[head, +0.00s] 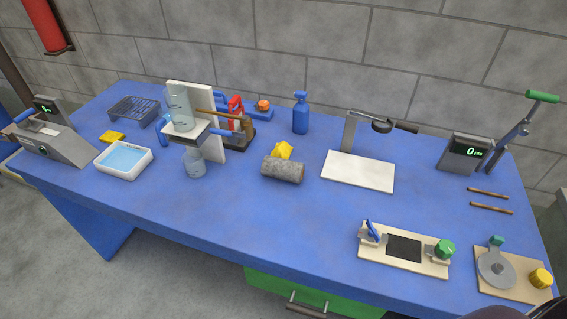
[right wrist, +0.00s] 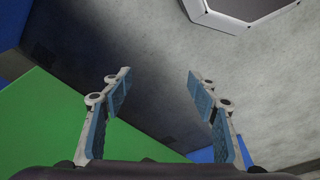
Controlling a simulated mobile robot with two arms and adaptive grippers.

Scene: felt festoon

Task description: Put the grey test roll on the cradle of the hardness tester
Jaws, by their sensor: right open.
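A grey speckled roll (head: 283,171) lies on its side on the blue table, near the middle, with a yellow object (head: 283,150) close behind it. A grey sloped device with a small lit display (head: 55,146) stands at the table's left end. Another display unit (head: 465,153) with a green-handled lever stands at the right end. I cannot tell for sure which is the hardness tester, and no cradle is clear. My right gripper (right wrist: 158,75) is open and empty in the right wrist view, away from the roll. My left gripper is not in view.
The blue table (head: 215,235) is clear in front of the roll. A white stand with beakers (head: 205,158) rises left of the roll. A white plate (head: 358,172) lies to its right. A water tray (head: 124,160) and wooden fixtures (head: 404,250) take up other parts.

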